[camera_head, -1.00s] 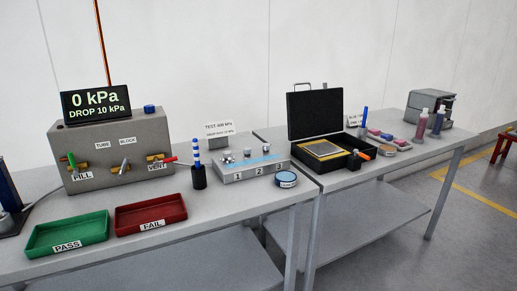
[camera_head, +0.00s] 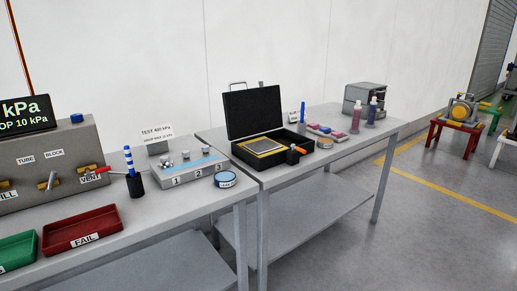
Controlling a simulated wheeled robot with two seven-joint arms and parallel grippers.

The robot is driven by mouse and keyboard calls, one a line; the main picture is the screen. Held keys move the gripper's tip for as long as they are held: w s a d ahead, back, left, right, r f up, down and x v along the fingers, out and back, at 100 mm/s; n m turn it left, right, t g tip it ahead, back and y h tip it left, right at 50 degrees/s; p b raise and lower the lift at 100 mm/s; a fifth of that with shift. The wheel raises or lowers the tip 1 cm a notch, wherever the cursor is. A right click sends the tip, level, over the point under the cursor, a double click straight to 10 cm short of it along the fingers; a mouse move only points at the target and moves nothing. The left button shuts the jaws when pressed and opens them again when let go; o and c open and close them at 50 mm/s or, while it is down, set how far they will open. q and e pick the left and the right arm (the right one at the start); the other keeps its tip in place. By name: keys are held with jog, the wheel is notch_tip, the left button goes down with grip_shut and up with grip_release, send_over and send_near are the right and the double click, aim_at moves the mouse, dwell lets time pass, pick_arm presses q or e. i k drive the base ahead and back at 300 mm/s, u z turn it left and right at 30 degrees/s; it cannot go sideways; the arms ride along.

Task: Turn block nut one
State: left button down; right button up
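A grey block (camera_head: 182,181) with the numbers 1, 2 and 3 on its front sits on the bench. A light blue strip runs along the top. The fittings are too small to tell apart clearly. A larger grey tube block (camera_head: 40,160) with valve handles stands at the left, partly cut off. Neither of my grippers shows in the camera_head view.
A sign (camera_head: 157,134) stands behind the numbered block. A blue-and-white striped tool in a black holder (camera_head: 136,187) is at its left, a round blue tin (camera_head: 225,179) at its right. A red FAIL tray (camera_head: 82,229) lies in front. An open black case (camera_head: 253,112) stands farther right.

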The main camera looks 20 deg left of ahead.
aim_at(163, 159)
jog(key=z, duration=0.55)
jog(key=i, duration=2.2)
jog(key=u, duration=2.25)
